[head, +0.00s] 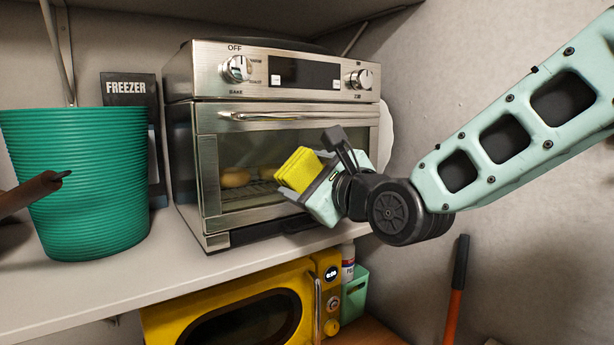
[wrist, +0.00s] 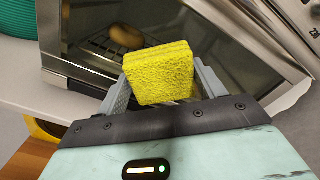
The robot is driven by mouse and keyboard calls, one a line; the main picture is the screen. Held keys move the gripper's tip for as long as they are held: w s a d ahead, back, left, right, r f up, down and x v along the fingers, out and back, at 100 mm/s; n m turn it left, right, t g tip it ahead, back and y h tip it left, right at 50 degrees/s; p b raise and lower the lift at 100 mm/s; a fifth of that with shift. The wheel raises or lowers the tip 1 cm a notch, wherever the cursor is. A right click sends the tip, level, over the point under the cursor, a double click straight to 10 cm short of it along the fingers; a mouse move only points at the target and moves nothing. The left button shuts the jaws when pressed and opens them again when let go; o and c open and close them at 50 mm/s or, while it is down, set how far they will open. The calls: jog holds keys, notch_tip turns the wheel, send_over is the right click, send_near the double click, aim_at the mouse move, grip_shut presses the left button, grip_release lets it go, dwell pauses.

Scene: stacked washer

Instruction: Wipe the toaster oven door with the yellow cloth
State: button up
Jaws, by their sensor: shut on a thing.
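The toaster oven (head: 270,80) stands on a shelf, its glass door (head: 240,150) shut, with a metal handle (head: 285,116) along the top. Something brown and round shows on a rack behind the glass. The yellow cloth (head: 299,170) looks like a folded, thick pad. My gripper (head: 312,182) is shut on it in front of the right half of the door. In the wrist view the cloth (wrist: 160,73) sits between both grey fingers, with the door glass (wrist: 100,30) just beyond. I cannot tell whether the cloth touches the glass.
A green ribbed bin (head: 78,180) stands on the shelf left of the oven, with a dark FREEZER box (head: 130,90) behind it. The shelf's front edge (head: 150,285) runs below the oven. A yellow microwave (head: 235,310) sits underneath. A wall is close on the right.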

jog(key=shift+x, duration=0.95)
jog(key=shift+w+d, duration=0.45)
jog(key=shift+d, duration=0.3)
jog(key=shift+w+d, duration=0.45)
jog(key=shift+d, duration=0.3)
jog(key=w+d+p, duration=0.3)
jog(key=w+d, duration=0.1)
jog(key=d, duration=0.1)
jog(key=shift+d, duration=0.4)
jog(key=shift+a, duration=0.1)
jog(key=shift+s+a+f+b, duration=0.1)
jog(key=shift+s+a+b, duration=0.1)
jog(key=shift+s+a, duration=0.45)
jog(key=shift+s+a+r+b, duration=0.1)
jog(key=shift+s+a+b, duration=0.25)
jog(key=shift+a, duration=0.55)
jog(key=shift+s+a+f+b, duration=0.1)
jog(key=shift+s+a, duration=0.5)
jog(key=shift+a, duration=0.15)
jog(key=shift+s+a+b, duration=0.5)
jog(key=shift+s+a, duration=0.15)
jog(key=shift+a, duration=0.35)
jog(key=shift+s+a+b, duration=0.45)
jog(key=shift+s+a, duration=0.2)
jog(key=shift+a, duration=0.35)
jog(key=shift+s, duration=0.1)
